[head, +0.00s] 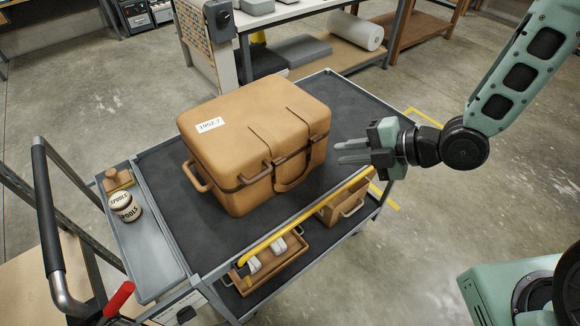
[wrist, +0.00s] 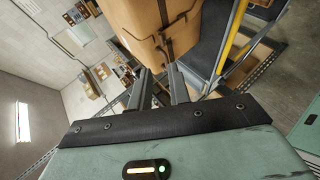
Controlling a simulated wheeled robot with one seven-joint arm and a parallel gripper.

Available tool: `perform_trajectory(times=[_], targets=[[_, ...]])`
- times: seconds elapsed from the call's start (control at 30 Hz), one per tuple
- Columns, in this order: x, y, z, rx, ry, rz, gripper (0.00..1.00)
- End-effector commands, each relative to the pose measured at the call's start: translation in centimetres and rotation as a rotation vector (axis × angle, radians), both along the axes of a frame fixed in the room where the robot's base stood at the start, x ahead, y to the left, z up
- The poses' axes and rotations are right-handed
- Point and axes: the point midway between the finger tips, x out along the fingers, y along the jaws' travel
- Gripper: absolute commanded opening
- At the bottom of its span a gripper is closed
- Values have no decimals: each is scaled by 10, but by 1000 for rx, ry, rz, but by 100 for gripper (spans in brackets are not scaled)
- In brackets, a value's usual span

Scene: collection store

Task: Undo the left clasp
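A tan case (head: 225,145) with a white label reading 1952.7 stands closed on the cart. Two straps run over its lid and down its front, the left one (head: 264,136) and the right one (head: 300,118).
The cart (head: 160,258) has a dark top and a yellow rail (head: 310,215) along its front. Its lower shelf holds a tray (head: 280,262) and a wooden box (head: 343,203). Open floor lies to the right.

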Motion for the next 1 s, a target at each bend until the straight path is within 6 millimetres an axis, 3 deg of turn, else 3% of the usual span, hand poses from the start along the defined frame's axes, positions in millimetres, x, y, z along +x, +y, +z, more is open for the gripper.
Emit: perform_trajectory(times=[0.3, 0.8, 1.0], targets=[[3, 11, -15, -7, -2, 0, 19], [42, 87, -57, -4, 5, 0, 19], [55, 109, -73, -4, 3, -1, 19]])
